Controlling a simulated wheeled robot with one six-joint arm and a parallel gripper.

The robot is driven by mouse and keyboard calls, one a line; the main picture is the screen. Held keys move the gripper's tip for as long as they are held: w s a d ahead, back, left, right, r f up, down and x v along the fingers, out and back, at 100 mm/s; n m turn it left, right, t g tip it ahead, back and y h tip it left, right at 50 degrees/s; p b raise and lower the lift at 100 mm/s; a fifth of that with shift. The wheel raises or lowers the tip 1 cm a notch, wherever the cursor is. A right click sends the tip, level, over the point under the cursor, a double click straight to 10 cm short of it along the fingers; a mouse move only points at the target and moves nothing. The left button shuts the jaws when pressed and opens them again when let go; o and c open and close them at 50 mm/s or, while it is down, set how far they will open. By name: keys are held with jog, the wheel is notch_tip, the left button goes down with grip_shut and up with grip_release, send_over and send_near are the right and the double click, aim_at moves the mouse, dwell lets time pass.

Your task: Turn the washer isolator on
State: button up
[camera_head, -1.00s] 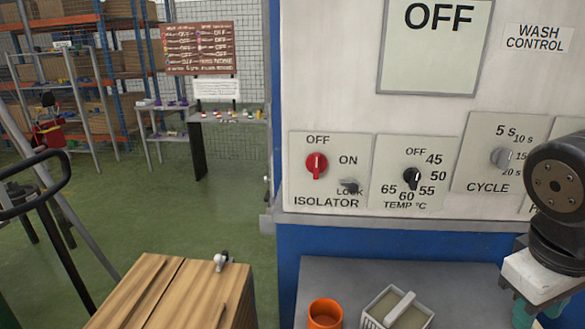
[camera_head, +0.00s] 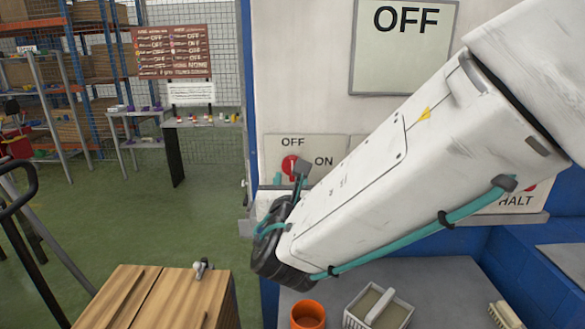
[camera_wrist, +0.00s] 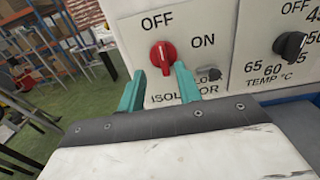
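The red isolator knob (camera_wrist: 163,55) sits on its white plate between the OFF and ON labels; its pointer stands upright toward OFF. In the head view the knob (camera_head: 290,166) shows just beyond my gripper, partly covered. My gripper (camera_wrist: 158,84) has two teal fingers spread apart, with nothing between them. The fingertips are just below the knob in the wrist view, one to each side; I cannot tell whether they touch it. The grey lock piece (camera_wrist: 209,74) is right of the right finger. The display sign (camera_head: 404,38) reads OFF.
The black temperature knob (camera_wrist: 290,44) is to the right on the panel. Below are an orange cup (camera_head: 308,315) and a grey caddy (camera_head: 378,308) on a shelf. A wooden crate (camera_head: 150,298) stands at lower left. Green floor (camera_head: 130,225) is clear to the left.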

aim_at(292, 165)
jog(key=w, duration=0.6)
jog(key=shift+w+d, duration=0.25)
jog(key=shift+w, duration=0.15)
grip_shut()
